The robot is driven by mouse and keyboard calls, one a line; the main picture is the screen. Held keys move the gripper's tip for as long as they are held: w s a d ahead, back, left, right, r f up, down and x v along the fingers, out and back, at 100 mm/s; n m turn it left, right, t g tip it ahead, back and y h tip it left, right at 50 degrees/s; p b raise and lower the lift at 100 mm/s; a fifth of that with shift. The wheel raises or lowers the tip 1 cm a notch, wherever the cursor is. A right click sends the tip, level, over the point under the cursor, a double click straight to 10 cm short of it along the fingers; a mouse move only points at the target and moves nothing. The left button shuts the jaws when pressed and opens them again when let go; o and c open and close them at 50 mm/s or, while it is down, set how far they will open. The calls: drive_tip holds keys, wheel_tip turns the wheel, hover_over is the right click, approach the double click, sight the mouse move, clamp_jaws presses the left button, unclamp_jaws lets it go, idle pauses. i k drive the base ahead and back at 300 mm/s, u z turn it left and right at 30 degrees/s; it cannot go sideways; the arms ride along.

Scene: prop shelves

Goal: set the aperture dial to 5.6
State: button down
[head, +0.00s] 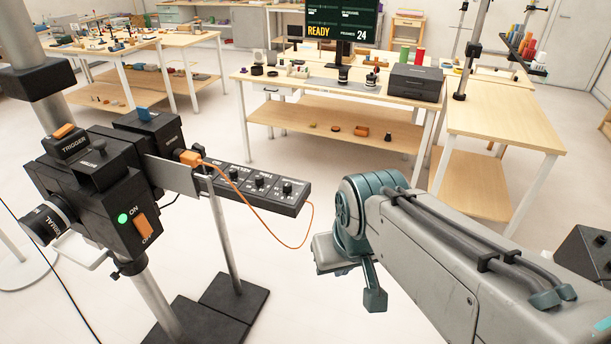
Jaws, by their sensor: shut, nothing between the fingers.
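A black control bar (296,206) with several small knobs juts right from the camera rig at left. Its small labels are too fine to read surely, so I cannot tell which knob is the aperture dial or where it points. The black camera body (96,195) has a lens-like ring (45,228) marked NORMAL at its left end. My gripper (374,299) shows partly below the teal wrist joint, right of the bar and apart from it. It is shut and empty, and its far side is hidden.
An orange cable (268,232) loops from an orange plug (190,157) under the bar. A metal post (224,245) stands below it. A bench (300,85) with a READY screen (341,22) and a black box (415,82) stands behind. The floor between is clear.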

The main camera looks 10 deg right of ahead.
sight(288, 186)
drive_tip(key=z, duration=0.05)
drive_tip(key=i, duration=1.05)
drive_tip(key=z, duration=0.45)
